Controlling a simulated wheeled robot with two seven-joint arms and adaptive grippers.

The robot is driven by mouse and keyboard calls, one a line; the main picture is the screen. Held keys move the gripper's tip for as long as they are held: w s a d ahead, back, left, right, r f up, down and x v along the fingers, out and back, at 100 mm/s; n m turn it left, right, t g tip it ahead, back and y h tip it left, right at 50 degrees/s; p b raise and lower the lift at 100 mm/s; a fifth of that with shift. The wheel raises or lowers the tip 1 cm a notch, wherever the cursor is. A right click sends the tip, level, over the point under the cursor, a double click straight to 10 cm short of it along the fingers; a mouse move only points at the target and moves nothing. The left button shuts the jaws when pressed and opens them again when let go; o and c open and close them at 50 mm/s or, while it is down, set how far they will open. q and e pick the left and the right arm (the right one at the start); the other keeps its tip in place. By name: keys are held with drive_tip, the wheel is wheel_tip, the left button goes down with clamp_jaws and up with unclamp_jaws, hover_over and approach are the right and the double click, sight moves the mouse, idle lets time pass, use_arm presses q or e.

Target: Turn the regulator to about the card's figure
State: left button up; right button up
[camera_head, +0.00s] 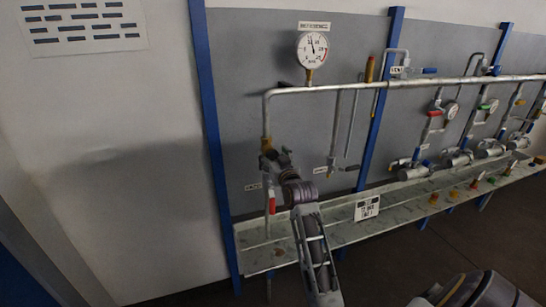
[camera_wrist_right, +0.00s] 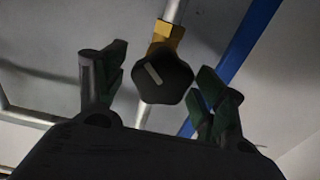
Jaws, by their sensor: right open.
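The regulator's black lobed knob (camera_wrist_right: 163,77) with a white pointer line sits below a brass fitting (camera_wrist_right: 167,35) in the wrist view. My right gripper (camera_wrist_right: 160,85) is open, with one dark green-padded finger on each side of the knob. The fingers look apart from it. In the head view my right gripper (camera_head: 279,162) is at the left drop of the pipe and hides most of the regulator. A round white gauge (camera_head: 312,50) stands above the pipe, its needle pointing roughly up. A white card (camera_head: 367,207) stands on the tray; its figure is too small to read surely.
A long shallow tray (camera_head: 340,232) runs under the pipework. A red-handled valve (camera_head: 271,203) hangs just below my right gripper. Blue posts (camera_head: 211,130) frame the grey panel. Flanged vessels (camera_head: 413,172) and more gauges stand to the right.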

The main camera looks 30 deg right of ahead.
drive_tip(key=c, duration=1)
drive_tip(key=shift+m+p, duration=0.8)
drive_tip(key=shift+p, duration=0.2)
drive_tip(key=shift+d+m, duration=0.1)
drive_tip(key=shift+m, duration=0.2)
drive_tip(key=o, duration=1)
